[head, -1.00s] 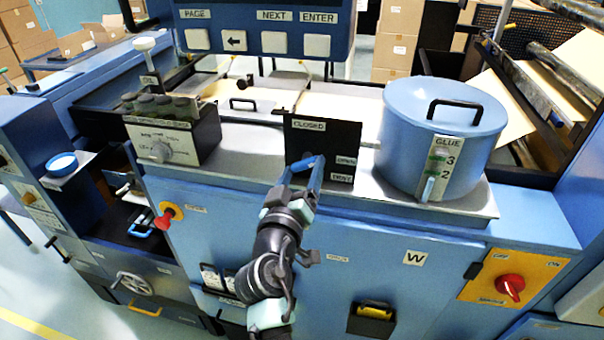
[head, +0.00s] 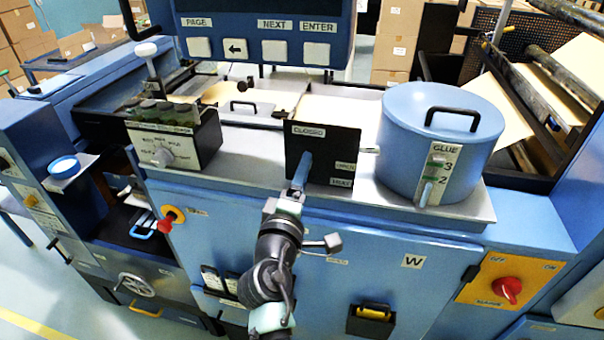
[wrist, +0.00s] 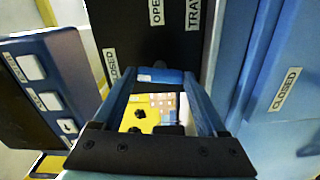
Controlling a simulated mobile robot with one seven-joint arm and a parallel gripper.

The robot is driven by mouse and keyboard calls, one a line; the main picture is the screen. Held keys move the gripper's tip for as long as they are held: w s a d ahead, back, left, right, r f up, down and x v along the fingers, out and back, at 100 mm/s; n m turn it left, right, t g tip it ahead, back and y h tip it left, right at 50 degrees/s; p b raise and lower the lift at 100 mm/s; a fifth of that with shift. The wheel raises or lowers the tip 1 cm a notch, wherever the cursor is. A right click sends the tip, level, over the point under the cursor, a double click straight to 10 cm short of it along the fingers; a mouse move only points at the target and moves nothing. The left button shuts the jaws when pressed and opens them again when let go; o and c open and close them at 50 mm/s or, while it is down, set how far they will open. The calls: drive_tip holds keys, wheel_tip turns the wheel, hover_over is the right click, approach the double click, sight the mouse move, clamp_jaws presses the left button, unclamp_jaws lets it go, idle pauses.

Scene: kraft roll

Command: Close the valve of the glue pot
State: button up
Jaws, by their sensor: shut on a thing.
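The glue pot (head: 432,130) is a blue drum with a black lid handle, at the right of the head view. Left of it stands a black valve plate (head: 338,140) with a CLOSED label at its top and OPEN and TRAY labels at its lower right. My gripper (head: 305,163) is in front of this plate, its fingers seen nearly edge-on. In the wrist view it is shut on the blue valve handle (wrist: 160,76), which spans between the fingertips beside the CLOSED label. In the head view the fingers mostly hide the handle.
A black control box (head: 175,140) with a knob stands left of the plate. A button panel (head: 262,42) hangs above and behind. A red switch (head: 508,290) is at the lower right. The metal ledge between box and plate is clear.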

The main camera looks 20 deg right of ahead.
drive_tip(key=shift+n, duration=0.9)
drive_tip(key=o, duration=1.3)
drive_tip(key=shift+s+a, duration=0.1)
drive_tip(key=b+v, duration=0.3)
drive_tip(key=v, duration=0.9)
drive_tip(key=shift+s+a, duration=0.2)
drive_tip(key=shift+s, duration=0.1)
